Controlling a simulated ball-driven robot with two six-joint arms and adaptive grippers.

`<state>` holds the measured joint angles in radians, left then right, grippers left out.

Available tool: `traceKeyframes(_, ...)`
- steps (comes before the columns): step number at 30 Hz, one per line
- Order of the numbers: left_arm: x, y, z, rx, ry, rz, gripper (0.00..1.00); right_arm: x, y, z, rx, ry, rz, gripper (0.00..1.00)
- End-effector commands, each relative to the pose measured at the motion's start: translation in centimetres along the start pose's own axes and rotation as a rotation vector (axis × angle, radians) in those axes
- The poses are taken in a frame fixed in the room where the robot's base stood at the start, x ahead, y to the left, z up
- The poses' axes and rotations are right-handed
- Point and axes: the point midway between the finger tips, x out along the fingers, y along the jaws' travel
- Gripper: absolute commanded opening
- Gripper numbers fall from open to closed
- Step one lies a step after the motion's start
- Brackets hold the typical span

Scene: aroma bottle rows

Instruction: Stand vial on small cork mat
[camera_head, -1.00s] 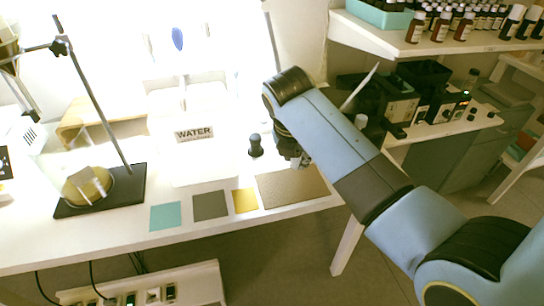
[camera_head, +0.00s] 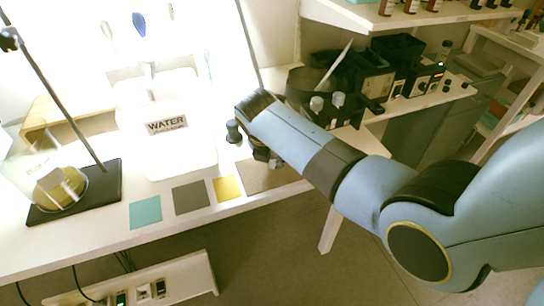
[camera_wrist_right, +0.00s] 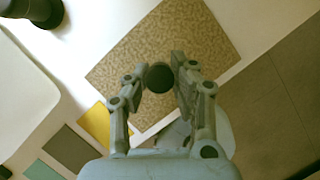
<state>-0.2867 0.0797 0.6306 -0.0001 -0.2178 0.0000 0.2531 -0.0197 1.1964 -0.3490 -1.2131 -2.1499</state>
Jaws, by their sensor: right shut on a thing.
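A speckled tan cork mat (camera_head: 262,180) lies near the front right edge of the white table, partly behind my right arm in the head view. It also fills the upper middle of the right wrist view (camera_wrist_right: 185,42). My right gripper (camera_wrist_right: 160,80) is shut on a vial whose dark round top (camera_wrist_right: 160,78) shows between the fingertips, seen from above, over the mat's lower part. The vial's body and base are hidden in the wrist view, so I cannot tell whether it touches the mat. In the head view my right gripper (camera_head: 266,156) hangs over the mat. My left gripper is not in view.
Yellow (camera_head: 227,188), grey (camera_head: 191,196) and teal (camera_head: 146,212) squares lie left of the mat. A dark knobbed object (camera_head: 234,132) stands behind it, beside the WATER container (camera_head: 180,155). A black stand base (camera_head: 105,185) is at left. Dark devices (camera_head: 375,85) stand on the right shelf.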

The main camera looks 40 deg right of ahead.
Motion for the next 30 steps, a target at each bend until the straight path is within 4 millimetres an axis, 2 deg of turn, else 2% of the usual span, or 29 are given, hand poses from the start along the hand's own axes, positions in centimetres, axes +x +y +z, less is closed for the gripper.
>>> traceKeyframes(5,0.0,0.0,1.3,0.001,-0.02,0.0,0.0,0.3,0.0,-0.1,0.0,0.0,-0.001,0.0)
traceKeyframes(6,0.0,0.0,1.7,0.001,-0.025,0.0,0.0,0.2,0.0,-0.1,0.0,0.0,-0.001,0.27)
traceKeyframes(11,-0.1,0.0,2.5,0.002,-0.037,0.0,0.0,0.2,0.0,-0.1,0.0,0.0,-0.001,0.46)
traceKeyframes(21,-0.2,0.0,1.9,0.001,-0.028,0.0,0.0,-0.4,0.0,0.0,0.0,0.0,0.0,0.46)
traceKeyframes(25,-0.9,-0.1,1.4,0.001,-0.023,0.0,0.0,-2.5,0.0,0.1,0.001,0.0,0.002,0.46)
traceKeyframes(30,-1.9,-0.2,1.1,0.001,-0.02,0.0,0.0,-6.5,0.0,0.1,0.002,-0.001,0.003,0.46)
